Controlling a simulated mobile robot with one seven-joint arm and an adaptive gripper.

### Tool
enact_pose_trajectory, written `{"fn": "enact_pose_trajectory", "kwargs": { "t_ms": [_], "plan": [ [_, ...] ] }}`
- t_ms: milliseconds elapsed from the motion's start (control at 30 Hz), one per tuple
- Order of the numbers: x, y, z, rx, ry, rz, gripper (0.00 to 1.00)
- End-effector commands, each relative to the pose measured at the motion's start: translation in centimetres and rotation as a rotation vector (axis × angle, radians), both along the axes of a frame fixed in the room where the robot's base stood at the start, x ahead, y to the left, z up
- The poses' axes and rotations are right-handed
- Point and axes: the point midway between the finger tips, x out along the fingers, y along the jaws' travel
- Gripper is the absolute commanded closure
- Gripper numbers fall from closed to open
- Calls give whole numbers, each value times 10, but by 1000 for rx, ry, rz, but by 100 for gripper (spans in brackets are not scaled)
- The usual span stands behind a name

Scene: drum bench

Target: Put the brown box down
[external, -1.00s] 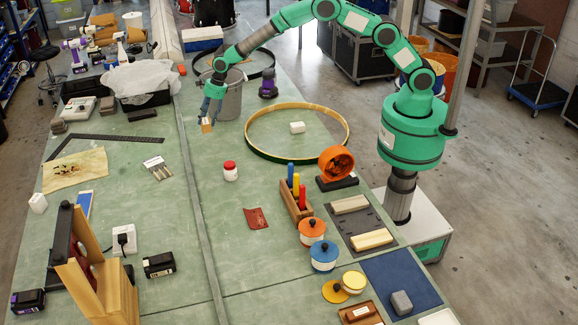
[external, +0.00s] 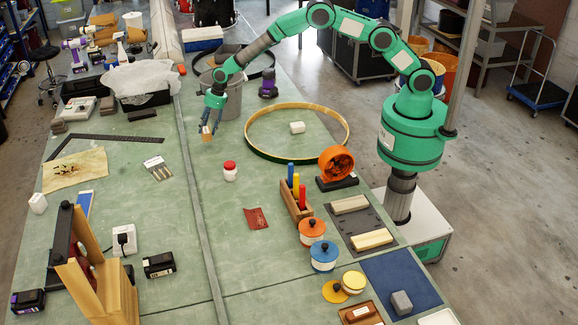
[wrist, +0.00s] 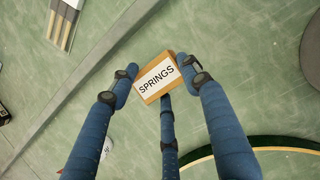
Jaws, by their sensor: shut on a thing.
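The brown box (external: 206,135) is small and has a white label. In the wrist view, the label on the brown box (wrist: 156,78) reads SPRINGS. My gripper (external: 209,124) has blue fingers and is shut on it, with fingertips at its left and right edges and a third finger at its lower edge. The gripper points down over the green bench (external: 190,205), in front of the grey bucket. The box is low over the bench top; I cannot tell whether it touches.
The grey bucket (external: 231,103) stands just behind the gripper. A large wooden hoop (external: 297,106) lies to the right, around a small white block (external: 297,128).

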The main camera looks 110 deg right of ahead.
Motion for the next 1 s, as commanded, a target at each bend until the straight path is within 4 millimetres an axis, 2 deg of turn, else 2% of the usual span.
{"fn": "enact_pose_trajectory", "kwargs": {
  "t_ms": [467, 800, 1000],
  "plan": [
    [0, 0, -8, 0, -1, 1, 81],
    [0, 0, -40, 0, -1, 0, 81],
    [0, 0, -43, -1, -1, 0, 81]
  ]
}}
